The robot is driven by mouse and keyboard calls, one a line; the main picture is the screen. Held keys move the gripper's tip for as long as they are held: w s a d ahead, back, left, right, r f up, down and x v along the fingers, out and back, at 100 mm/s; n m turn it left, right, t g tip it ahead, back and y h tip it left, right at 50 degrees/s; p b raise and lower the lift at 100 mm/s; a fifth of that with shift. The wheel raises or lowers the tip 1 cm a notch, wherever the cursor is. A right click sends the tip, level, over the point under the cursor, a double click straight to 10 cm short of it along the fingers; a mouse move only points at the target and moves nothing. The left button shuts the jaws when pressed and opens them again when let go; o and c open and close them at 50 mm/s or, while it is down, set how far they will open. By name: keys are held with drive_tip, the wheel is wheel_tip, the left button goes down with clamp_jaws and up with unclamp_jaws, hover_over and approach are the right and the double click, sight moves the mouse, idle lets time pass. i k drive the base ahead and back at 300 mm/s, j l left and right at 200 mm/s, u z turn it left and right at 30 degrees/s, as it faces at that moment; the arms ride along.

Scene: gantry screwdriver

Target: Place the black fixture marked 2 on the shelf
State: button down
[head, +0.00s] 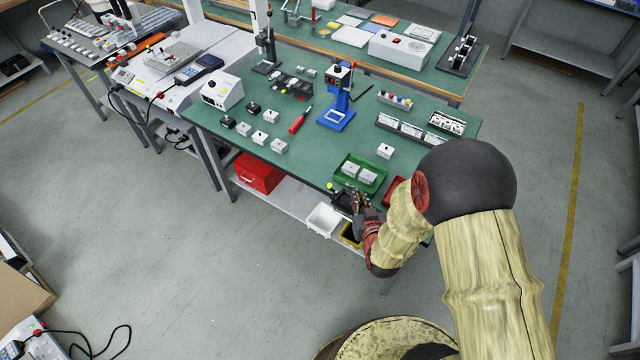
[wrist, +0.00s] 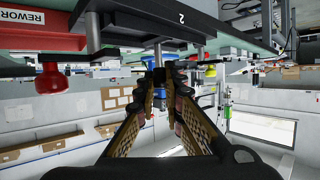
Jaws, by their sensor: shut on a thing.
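In the head view the dark fixture (head: 342,201) is at the table's front edge, partly hidden by my gripper. My gripper (head: 357,200) is shut on it. In the wrist view the fingertips (wrist: 160,75) meet around a thin metal part under the fixture. I cannot tell whether the fixture rests on the table or is lifted. The lower shelf (head: 285,203) runs under the green table.
On the shelf are a red toolbox (head: 258,173), a white bin (head: 324,220) and a yellow bin (head: 350,236). A green tray (head: 372,188) with white blocks stands behind my gripper, and a red bin (head: 394,190) is to its right. Floor in front is clear.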

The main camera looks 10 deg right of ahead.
sight(291, 203)
drive_tip(key=i+j, duration=0.25)
drive_tip(key=j, duration=0.2)
drive_tip(key=i+j+u, duration=0.15)
drive_tip(key=j, duration=0.35)
drive_tip(key=i+j, duration=0.3)
drive_tip(key=i+j+u, duration=0.1)
drive_tip(key=i+j, duration=0.15)
drive_tip(key=j, duration=0.3)
drive_tip(key=i+j+u, duration=0.1)
drive_tip(key=i+j, duration=0.2)
drive_tip(key=j, duration=0.1)
